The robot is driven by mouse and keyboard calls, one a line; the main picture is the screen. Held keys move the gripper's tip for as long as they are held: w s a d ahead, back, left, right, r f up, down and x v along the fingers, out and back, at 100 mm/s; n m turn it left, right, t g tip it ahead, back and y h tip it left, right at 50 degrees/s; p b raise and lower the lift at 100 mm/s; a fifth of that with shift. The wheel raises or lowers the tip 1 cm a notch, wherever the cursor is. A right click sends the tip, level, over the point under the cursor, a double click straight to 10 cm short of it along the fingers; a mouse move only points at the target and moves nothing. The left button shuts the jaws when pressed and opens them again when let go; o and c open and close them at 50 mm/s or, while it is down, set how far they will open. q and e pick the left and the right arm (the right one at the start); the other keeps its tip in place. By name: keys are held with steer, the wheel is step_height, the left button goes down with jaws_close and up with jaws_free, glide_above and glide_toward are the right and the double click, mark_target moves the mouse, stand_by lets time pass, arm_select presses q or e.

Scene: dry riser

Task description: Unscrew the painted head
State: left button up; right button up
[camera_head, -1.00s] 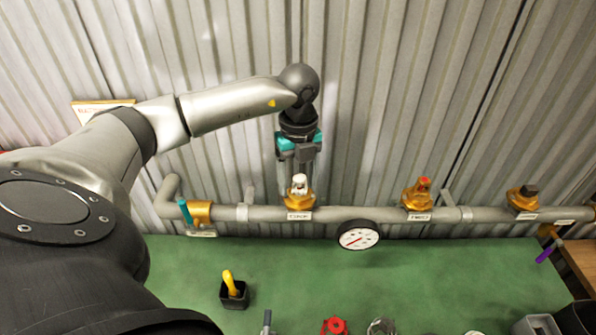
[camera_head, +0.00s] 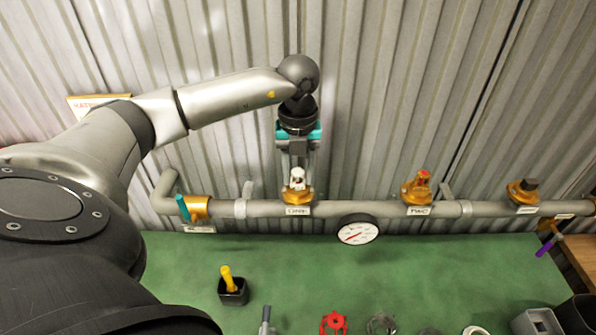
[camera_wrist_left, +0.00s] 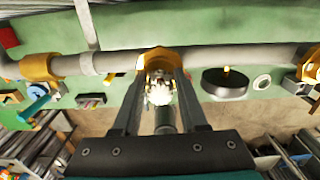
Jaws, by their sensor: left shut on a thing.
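The head with white paint (camera_head: 299,183) stands on the leftmost upright brass valve (camera_head: 298,196) of the grey pipe. My left gripper (camera_head: 298,172) comes down over it from above. In the left wrist view the left gripper (camera_wrist_left: 160,88) has its two dark fingers on either side of the pale head (camera_wrist_left: 160,94), shut on it. The fingers hide part of the head's sides. Two more brass valves stand to the right, one with a red head (camera_head: 423,180) and one with a black head (camera_head: 529,185). My right gripper is not in view.
A round gauge (camera_head: 358,232) hangs on the pipe, right of the gripped valve. A teal-handled brass valve (camera_head: 195,207) is at the left. A black cup (camera_head: 233,292) with a yellow handle and a red handwheel (camera_head: 334,322) are on the green surface (camera_head: 300,265). Corrugated wall stands behind.

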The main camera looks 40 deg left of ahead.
arm_select(q)
jaws_close()
steer(key=n+p, duration=0.1)
steer(key=n, duration=0.2)
steer(key=shift+s, duration=0.1)
steer(key=shift+n+p, duration=0.3)
steer(key=shift+n, duration=1.1)
steer(key=n+p, duration=0.1)
steer(key=n, duration=0.2)
steer(key=shift+s+a+n+p, duration=0.1)
steer(key=shift+s+n+p, duration=0.1)
steer(key=shift+n+p, duration=0.2)
steer(key=shift+n, duration=0.9)
